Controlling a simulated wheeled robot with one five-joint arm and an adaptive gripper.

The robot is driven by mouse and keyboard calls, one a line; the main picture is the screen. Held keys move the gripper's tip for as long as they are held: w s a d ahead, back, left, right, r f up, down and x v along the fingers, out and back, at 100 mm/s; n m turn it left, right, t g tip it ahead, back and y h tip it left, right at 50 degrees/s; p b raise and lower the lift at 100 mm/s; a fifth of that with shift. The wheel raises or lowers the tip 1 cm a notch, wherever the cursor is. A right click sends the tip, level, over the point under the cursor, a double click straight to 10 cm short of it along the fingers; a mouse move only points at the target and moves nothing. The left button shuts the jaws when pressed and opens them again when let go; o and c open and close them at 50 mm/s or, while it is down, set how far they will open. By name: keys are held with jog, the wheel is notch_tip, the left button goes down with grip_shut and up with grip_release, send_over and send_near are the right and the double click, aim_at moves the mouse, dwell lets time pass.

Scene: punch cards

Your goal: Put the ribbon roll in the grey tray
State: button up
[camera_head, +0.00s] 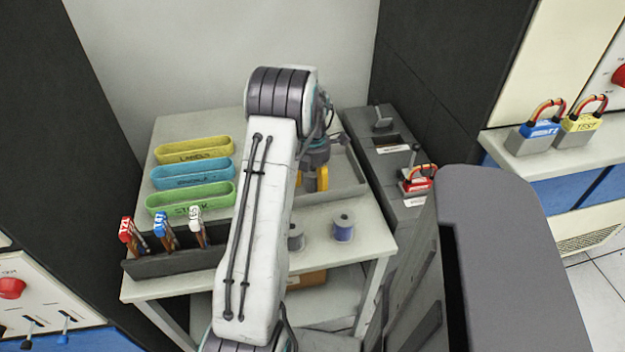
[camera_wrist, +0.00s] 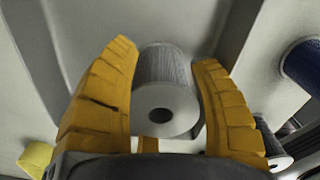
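The grey tray (camera_head: 345,182) is at the back right of the white table, and its walls (camera_wrist: 238,30) also show in the wrist view. My gripper (camera_head: 312,180) is over the tray with its yellow fingers pointing down. In the wrist view, my gripper (camera_wrist: 165,75) has the pale grey ribbon roll (camera_wrist: 165,100) snugly between its fingers, its holed end facing the camera. The roll is inside the tray's outline; I cannot tell whether it touches the floor. In the head view the roll is hidden.
A blue spool (camera_head: 343,228) and a grey spool (camera_head: 296,238) stand in front of the tray. Yellow (camera_head: 195,150), blue (camera_head: 192,173) and green (camera_head: 190,198) bins lie left. A dark holder (camera_head: 165,264) carries tagged items. A grey lever console (camera_head: 385,140) borders the table's right.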

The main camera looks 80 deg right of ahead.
jog(key=shift+r, duration=0.1)
notch_tip(320, 180, up, 12)
jog(key=p, duration=0.1)
dwell(0.6)
jog(key=shift+w+r, duration=0.1)
jog(key=shift+r, duration=0.05)
jog(key=w+a+r+m, duration=0.1)
jog(key=w+a+r, duration=0.25)
jog(key=w, duration=0.45)
jog(key=w+a+r+m, duration=0.1)
jog(key=w+a+r, duration=0.1)
jog(key=w+a, duration=0.45)
jog(key=w+a+r+m+t+h, duration=0.1)
jog(key=w+a+r+m, duration=0.15)
jog(key=w+a, duration=0.85)
jog(key=a+r+m+t, duration=0.1)
jog(key=a+m, duration=0.1)
jog(key=a, duration=1.3)
jog(key=s+a+f+m, duration=0.1)
jog(key=s+a, duration=0.2)
jog(key=a, duration=0.3)
jog(key=s+a+f+m+t+y, duration=0.1)
jog(key=s+a+m, duration=0.1)
jog(key=s+a, duration=0.2)
jog(key=shift+s+a+f, duration=0.15)
jog(key=shift+a+f, duration=0.15)
jog(key=shift+a, duration=0.8)
